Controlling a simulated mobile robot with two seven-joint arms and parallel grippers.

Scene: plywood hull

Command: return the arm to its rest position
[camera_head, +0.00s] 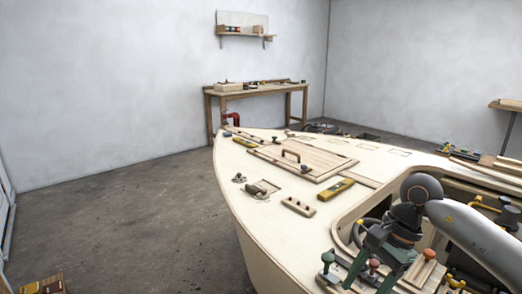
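My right arm (470,235) comes in from the lower right and reaches over the cockpit opening of the plywood hull (240,190). My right gripper (364,285) points down toward the front of the picture, with its two dark green fingers spread apart. A red-topped knob (374,264) shows between the fingers; I cannot tell whether they touch it. No held object shows. My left arm and gripper are not in view.
On the deck lie a hatch with a handle (305,160), a yellow level (335,190), a wooden block with holes (298,207) and small fittings. A green knob (328,258) stands left of the gripper. A workbench (256,91) stands at the back wall.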

